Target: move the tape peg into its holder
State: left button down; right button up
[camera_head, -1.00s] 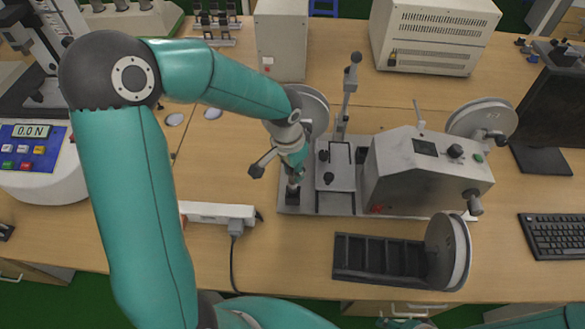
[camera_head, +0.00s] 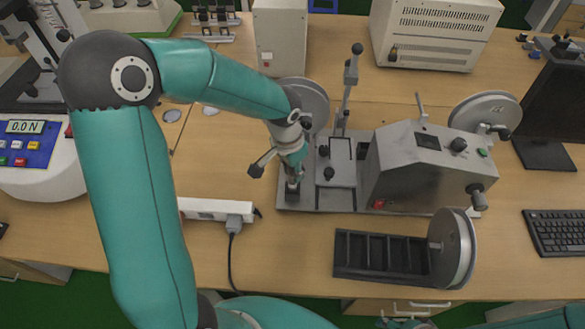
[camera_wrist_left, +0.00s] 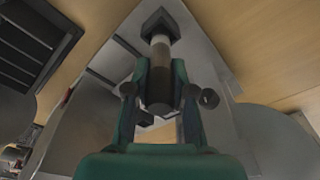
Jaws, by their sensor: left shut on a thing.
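My left gripper (camera_head: 293,174) points down over the left front of the grey machine's base plate (camera_head: 320,206). In the left wrist view its green fingers (camera_wrist_left: 160,85) are shut on a dark cylinder with a lighter metal band, which appears to be the tape peg (camera_wrist_left: 160,97). The peg's far end meets a dark square block (camera_wrist_left: 158,22), which may be the holder; I cannot tell how far the peg sits in it. The block also shows in the head view below the fingers (camera_head: 292,195). My right gripper is not in view.
The grey machine (camera_head: 415,165) with an upright lever (camera_head: 350,75) and reels stands to the right. A black slotted rack (camera_head: 380,255) lies in front, with a reel (camera_head: 455,248) at its right end. A white power strip (camera_head: 215,209) lies to the left.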

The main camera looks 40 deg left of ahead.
pick_arm(q)
jog(key=shift+f, duration=0.2)
dwell(0.3)
jog(key=shift+f+b, duration=0.35)
jog(key=shift+b, duration=0.15)
jog(key=c, duration=0.9)
grip_release()
jog(key=o, duration=0.6)
jog(key=shift+c, duration=0.2)
jog(key=shift+r, duration=0.1)
